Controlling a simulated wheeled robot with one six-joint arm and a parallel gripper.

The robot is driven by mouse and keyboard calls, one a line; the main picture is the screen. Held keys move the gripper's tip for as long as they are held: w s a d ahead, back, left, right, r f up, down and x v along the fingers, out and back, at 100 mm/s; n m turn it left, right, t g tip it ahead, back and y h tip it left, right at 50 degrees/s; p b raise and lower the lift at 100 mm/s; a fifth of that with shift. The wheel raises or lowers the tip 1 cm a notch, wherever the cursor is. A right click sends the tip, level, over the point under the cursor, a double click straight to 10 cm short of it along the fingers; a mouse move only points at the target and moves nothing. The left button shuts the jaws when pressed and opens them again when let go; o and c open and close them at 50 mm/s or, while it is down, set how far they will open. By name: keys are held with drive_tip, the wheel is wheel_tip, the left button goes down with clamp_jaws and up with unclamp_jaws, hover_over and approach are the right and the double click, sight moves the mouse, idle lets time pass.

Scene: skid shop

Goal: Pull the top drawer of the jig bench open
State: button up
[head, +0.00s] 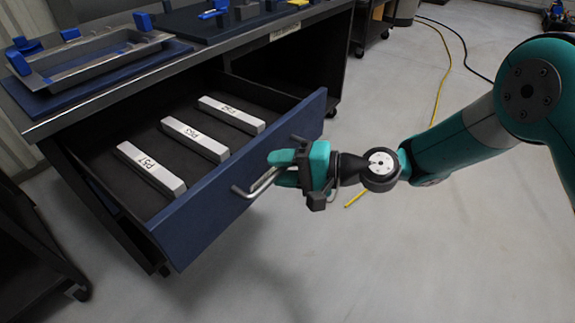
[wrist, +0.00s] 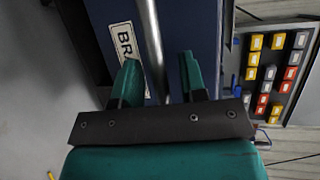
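The jig bench (head: 190,64) stands at the upper left in the head view. Its top drawer (head: 235,188) is pulled well out, with its blue front standing clear of the bench body. The drawer has a grey bar handle (head: 250,191). My gripper (head: 278,169) is at the right part of this handle, one finger on each side of the bar. In the wrist view the handle bar (wrist: 150,45) runs between the two green fingers, with gaps visible beside it, so the fingers look open around it. A partly hidden label (wrist: 126,44) is on the drawer front.
Three white labelled blocks (head: 190,139) lie in the drawer. A metal tray frame (head: 95,58) and blue parts are on the bench top. A dark cart (head: 32,240) stands at the lower left.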

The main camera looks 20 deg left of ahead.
drive_tip(key=p+v, duration=0.1)
drive_tip(key=v, duration=1.6)
drive_tip(key=shift+d+p, duration=0.2)
drive_tip(key=shift+p, duration=0.2)
drive_tip(key=shift+r, duration=0.15)
drive_tip(key=s+d+r+n+h, duration=0.5)
drive_tip(key=s+r+h, duration=0.15)
drive_tip(key=r, duration=0.25)
drive_tip(key=s+d+r+t+h, duration=0.3)
drive_tip(key=s+d+r+h, duration=0.2)
drive_tip(key=s+d, duration=0.7)
wheel_tip(320, 180, up, 22)
drive_tip(key=p, duration=2.2)
drive_tip(key=shift+w+a+n+p, duration=0.25)
drive_tip(key=shift+a+n+p, duration=0.05)
drive_tip(key=shift+n+p, duration=0.1)
